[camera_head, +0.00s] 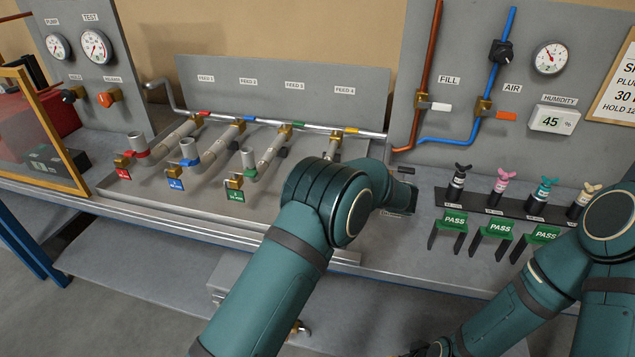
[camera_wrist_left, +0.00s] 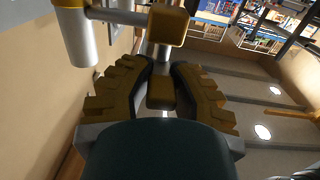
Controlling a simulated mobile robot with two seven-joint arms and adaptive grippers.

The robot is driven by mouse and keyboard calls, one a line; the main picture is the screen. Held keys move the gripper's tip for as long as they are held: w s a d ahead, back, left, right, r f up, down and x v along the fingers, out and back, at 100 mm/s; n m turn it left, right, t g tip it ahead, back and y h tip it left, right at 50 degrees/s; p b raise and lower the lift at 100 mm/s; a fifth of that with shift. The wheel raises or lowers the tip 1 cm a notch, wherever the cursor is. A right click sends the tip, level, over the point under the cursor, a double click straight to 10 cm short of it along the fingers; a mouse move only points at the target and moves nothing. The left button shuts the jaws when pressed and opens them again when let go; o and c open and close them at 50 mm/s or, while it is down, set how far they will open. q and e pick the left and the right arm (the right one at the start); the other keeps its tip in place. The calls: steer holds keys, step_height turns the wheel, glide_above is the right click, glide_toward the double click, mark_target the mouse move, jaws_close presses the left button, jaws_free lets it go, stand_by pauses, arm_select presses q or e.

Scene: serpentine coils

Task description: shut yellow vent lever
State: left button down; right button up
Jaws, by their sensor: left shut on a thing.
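The fourth feed line carries a yellow band (camera_head: 351,130) below the FEED 4 label. Its front end, where the other lines have brass fittings and coloured tags, is hidden behind my left arm in the head view. In the left wrist view my left gripper (camera_wrist_left: 162,75) is shut around a small brass-yellow piece (camera_wrist_left: 160,93), which looks like the yellow vent lever. A larger brass block (camera_wrist_left: 167,25) and a grey tube (camera_wrist_left: 78,35) sit just beyond the fingertips. The lever's angle cannot be told. My right arm reaches to the bottom edge of the head view, its fingers out of sight.
Red (camera_head: 123,172), blue (camera_head: 175,184) and green (camera_head: 236,196) tagged vents stand left of my arm. Right of it are a rack (camera_head: 520,213) of small coloured valves and green PASS stands (camera_head: 499,226). A wall panel with gauge (camera_head: 549,57) rises behind.

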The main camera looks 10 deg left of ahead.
arm_select(q)
steer(key=shift+w+r+n+g, duration=0.1)
steer(key=shift+n+g, duration=0.2)
steer(key=shift+g, duration=0.1)
steer(key=c, duration=0.8)
jaws_free()
steer(key=shift+d, duration=0.1)
steer(key=shift+d, duration=3.6)
